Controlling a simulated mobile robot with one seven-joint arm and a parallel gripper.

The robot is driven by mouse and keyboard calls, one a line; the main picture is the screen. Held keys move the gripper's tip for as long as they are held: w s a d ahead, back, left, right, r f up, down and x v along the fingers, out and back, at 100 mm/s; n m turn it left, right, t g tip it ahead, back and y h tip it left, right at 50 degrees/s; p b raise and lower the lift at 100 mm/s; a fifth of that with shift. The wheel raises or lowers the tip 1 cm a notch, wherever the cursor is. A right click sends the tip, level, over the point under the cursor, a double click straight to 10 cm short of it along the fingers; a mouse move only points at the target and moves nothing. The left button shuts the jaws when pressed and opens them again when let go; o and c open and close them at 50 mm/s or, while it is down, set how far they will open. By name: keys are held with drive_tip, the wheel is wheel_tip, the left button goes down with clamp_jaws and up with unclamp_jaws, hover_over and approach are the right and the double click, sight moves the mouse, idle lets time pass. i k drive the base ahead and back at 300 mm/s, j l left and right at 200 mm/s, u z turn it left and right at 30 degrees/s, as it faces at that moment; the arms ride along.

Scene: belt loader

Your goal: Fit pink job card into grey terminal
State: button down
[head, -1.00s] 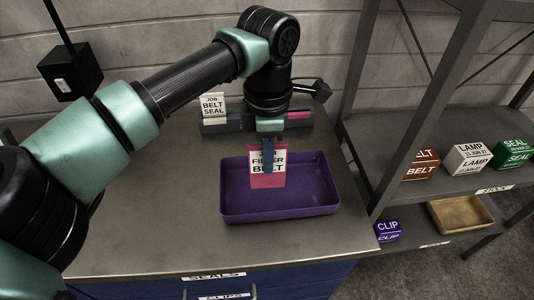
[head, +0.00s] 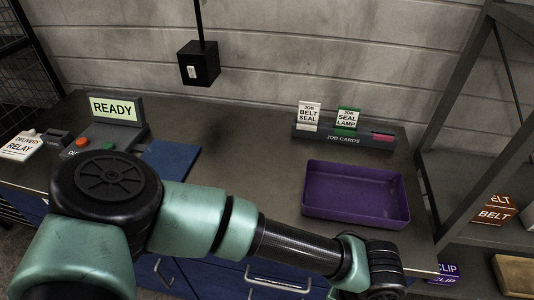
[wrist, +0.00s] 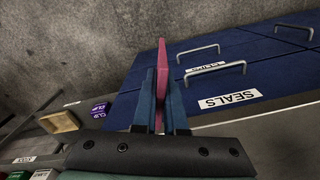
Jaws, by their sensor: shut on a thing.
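The pink job card (wrist: 162,60) shows nearly edge-on in the wrist view. My gripper (wrist: 161,85) is shut on it, and the card sticks out past the blue fingertips. In the head view my gripper and the card are out of the picture, with my arm running off at the bottom right. The grey terminal (head: 103,138) stands at the left of the bench, far from my gripper. My arm hides the terminal's lower front, and I see no slot clearly.
A purple tray (head: 354,220) lies empty on the right of the bench. Behind it a job card rack (head: 310,136) holds a white card (head: 308,113) and a green card (head: 348,119). A blue mat (head: 168,160) lies right of the terminal. Shelves stand at the right.

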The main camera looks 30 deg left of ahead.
sight(119, 119)
drive_tip(key=j+u, duration=0.1)
drive_tip(key=u, duration=1.05)
drive_tip(key=i+j, duration=0.1)
drive_tip(key=j, duration=0.3)
drive_tip(key=j+u, duration=0.1)
drive_tip(key=j, duration=0.3)
drive_tip(key=i+j, duration=0.15)
drive_tip(key=j, duration=0.2)
drive_tip(key=i+j+u, duration=0.15)
drive_tip(key=j, duration=0.25)
